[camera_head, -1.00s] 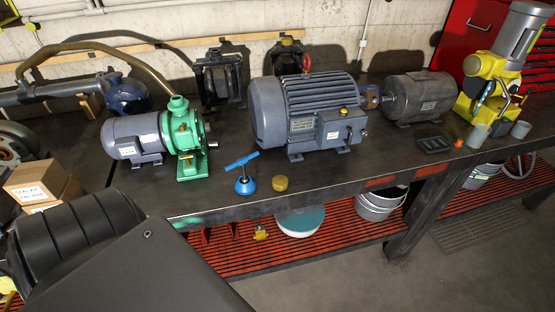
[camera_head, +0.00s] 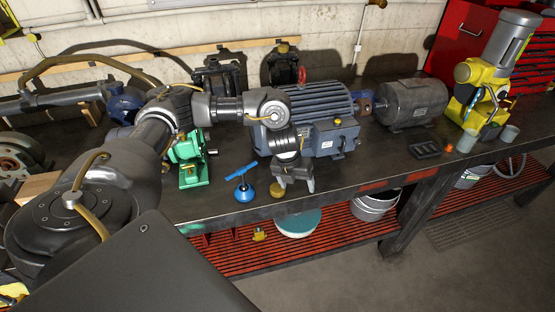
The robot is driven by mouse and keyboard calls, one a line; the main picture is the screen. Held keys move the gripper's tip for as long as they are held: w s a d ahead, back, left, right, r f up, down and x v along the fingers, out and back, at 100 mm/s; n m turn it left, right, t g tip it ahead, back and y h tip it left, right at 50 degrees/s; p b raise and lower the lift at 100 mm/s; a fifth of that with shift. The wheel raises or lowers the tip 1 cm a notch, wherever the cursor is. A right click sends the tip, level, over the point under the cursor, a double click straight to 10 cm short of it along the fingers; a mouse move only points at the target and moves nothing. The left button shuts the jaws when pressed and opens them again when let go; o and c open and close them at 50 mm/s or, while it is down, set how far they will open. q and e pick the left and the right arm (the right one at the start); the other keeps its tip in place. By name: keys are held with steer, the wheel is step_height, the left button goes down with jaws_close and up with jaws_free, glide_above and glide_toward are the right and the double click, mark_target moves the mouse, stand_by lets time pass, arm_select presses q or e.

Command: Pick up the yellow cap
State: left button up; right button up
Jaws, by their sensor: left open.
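The yellow cap (camera_head: 277,190) is a small, short dull-yellow cylinder on the workbench near its front edge. It stands just right of a blue valve-like part with a T-handle (camera_head: 242,183). My left gripper (camera_head: 296,188) points down over the bench in front of the large grey-blue motor (camera_head: 335,138). It is open, with its fingers at and just right of the cap. The left finger overlaps the cap's upper edge in the picture; I cannot tell whether they touch. My right gripper is not in view.
A green pump (camera_head: 192,173) stands left of the blue part, partly behind my arm. A dark tray (camera_head: 425,149), a grey motor (camera_head: 413,100) and a yellow machine (camera_head: 487,95) stand to the right. The bench front between cap and tray is fairly clear.

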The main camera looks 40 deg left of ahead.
arm_select(q)
steer(key=m+y, duration=0.1)
steer(key=y, duration=0.1)
glide_toward(278, 187)
steer(key=f, duration=0.2)
steer(key=f+b, duration=0.1)
steer(key=shift+w+a+f, duration=0.15)
steer(key=shift+a+f, duration=0.25)
steer(key=shift+w+d+f+g+p, duration=0.1)
steer(key=shift+d+f+g+p, duration=0.05)
steer(key=shift+f+g+p, duration=0.25)
steer(key=f, duration=0.1)
steer(key=w+f+p, duration=0.1)
steer(key=f, duration=0.1)
steer(key=shift+d+f, duration=0.1)
steer(key=shift+f, duration=0.55)
steer(key=shift+c, duration=0.3)
steer(key=c, duration=1)
